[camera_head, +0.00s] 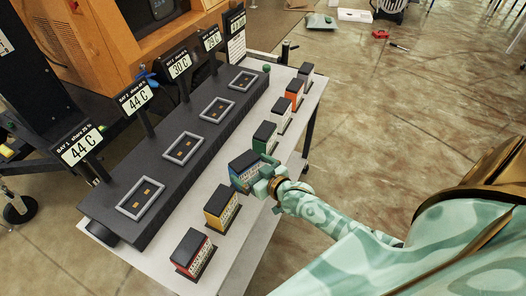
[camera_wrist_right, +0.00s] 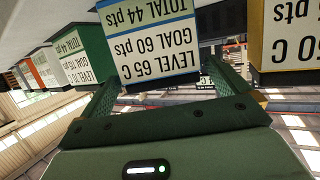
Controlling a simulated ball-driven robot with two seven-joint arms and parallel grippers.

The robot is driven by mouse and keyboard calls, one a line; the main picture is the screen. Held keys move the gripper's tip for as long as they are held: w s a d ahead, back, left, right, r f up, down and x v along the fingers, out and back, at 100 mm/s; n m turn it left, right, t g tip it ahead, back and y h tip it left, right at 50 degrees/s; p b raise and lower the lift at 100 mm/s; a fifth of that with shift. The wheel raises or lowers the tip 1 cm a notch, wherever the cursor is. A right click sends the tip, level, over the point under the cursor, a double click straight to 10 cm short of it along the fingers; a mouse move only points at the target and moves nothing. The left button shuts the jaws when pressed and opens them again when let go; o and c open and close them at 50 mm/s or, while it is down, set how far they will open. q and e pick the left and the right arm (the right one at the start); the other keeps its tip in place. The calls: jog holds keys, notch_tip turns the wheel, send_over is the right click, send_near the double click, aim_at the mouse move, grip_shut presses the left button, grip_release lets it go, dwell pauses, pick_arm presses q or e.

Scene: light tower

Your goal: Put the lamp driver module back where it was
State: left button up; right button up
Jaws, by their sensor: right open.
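A row of box-shaped modules stands on the white table (camera_head: 258,232); I cannot tell by name which is the lamp driver module. My right gripper (camera_head: 262,174) is at the blue module (camera_head: 243,168), its fingers open on either side of it. In the right wrist view, the blue module's upside-down label (camera_wrist_right: 160,50) reads LEVEL 65 C, GOAL 60 pts, TOTAL 44 pts, and the module sits between the open fingers (camera_wrist_right: 168,82). The dark rack (camera_head: 165,172) has several grey-framed bays, including the nearest bay (camera_head: 142,197), with no module in them. My left gripper is not in view.
A yellow module (camera_head: 221,208) and a red module (camera_head: 193,252) stand nearer; a green module (camera_head: 265,137), an orange module (camera_head: 294,93) and others stand farther along. Temperature signs (camera_head: 135,98) rise behind the rack. Open floor (camera_head: 400,110) lies to the right.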

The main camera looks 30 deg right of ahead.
jog(key=a+p+v, duration=0.1)
jog(key=v, duration=0.5)
jog(key=shift+s+d+r, duration=0.15)
jog(key=shift+s+d, duration=0.2)
jog(key=shift+d, duration=0.2)
